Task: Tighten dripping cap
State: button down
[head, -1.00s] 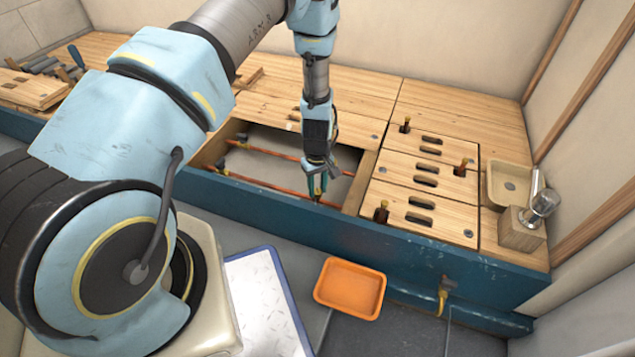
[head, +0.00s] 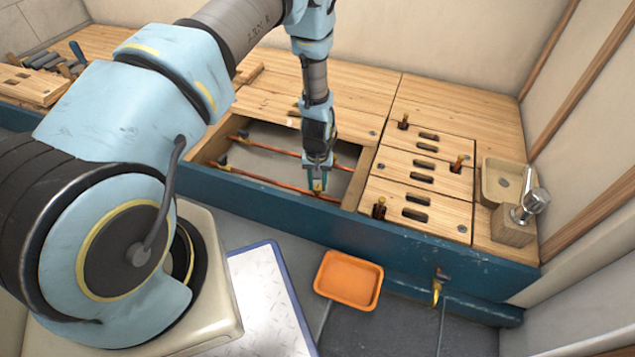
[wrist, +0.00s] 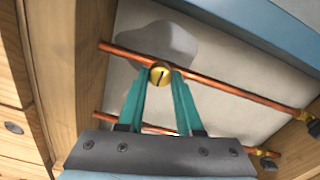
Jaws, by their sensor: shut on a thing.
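A round brass cap (wrist: 160,75) with a dark slot sits on a copper pipe (wrist: 222,85) in the wrist view. A grey wet-looking patch (wrist: 165,38) lies on the pale floor beneath it. My gripper (wrist: 162,84) has its teal fingertips on either side of the cap and is shut on it. In the head view my gripper (head: 317,188) points down into the open bay, at the front pipe (head: 273,183). The cap shows there only as a small yellow spot between the fingers.
A second copper pipe (head: 270,147) runs behind the front one. Slotted wooden panels (head: 413,205) with upright brass fittings lie right of the bay. An orange tray (head: 348,279) is on the floor in front. A metal cup on a wooden block (head: 513,228) stands far right.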

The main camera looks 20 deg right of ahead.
aim_at(318, 187)
dwell(0.3)
jog(key=c, duration=0.6)
grip_release()
jog(key=shift+r, duration=0.1)
notch_tip(318, 187, up, 11)
jog(key=p, duration=0.3)
jog(key=shift+f, duration=0.2)
